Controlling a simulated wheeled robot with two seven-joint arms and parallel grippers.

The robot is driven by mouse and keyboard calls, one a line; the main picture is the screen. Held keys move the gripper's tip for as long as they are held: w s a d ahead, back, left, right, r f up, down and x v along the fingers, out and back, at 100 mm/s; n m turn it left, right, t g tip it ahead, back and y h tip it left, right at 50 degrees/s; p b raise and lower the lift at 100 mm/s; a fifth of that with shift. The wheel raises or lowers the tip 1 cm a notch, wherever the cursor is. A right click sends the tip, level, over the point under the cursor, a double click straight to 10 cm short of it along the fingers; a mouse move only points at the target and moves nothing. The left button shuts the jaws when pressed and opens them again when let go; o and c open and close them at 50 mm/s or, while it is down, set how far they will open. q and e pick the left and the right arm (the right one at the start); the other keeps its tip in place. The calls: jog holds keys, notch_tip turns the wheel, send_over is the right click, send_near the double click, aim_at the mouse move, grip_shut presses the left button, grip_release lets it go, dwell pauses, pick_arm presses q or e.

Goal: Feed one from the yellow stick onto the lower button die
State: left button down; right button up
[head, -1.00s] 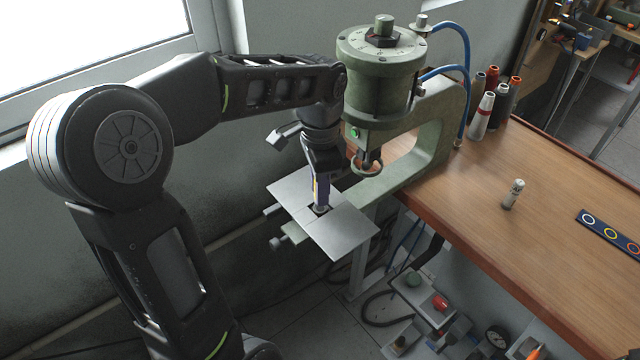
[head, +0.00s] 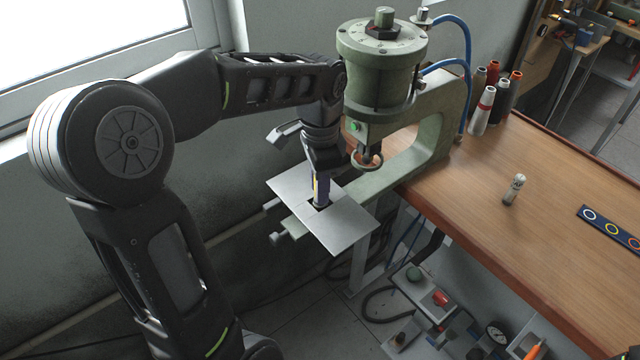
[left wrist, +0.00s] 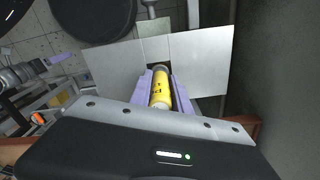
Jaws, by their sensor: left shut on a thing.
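My left gripper (head: 320,200) points down at the dark opening in the pale metal plate (head: 342,230) of the press. It is shut on the yellow stick (left wrist: 160,90), a tube with dark print, held between purple fingers in the left wrist view. In the head view only a thin yellow strip shows beside the fingers. The stick's far end is at the opening, and I cannot tell whether it touches the die there. The lower die is hidden by the stick and fingers.
The green press (head: 382,70) stands close right of my left wrist, its upper tool (head: 367,159) above and right of the plate.

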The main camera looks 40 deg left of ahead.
pick_arm(q)
jog(key=shift+f, duration=0.45)
dwell(1.6)
jog(key=shift+r, duration=0.1)
jog(key=shift+r+p, duration=2.2)
jog(key=shift+r, duration=0.75)
jog(key=shift+f, duration=0.1)
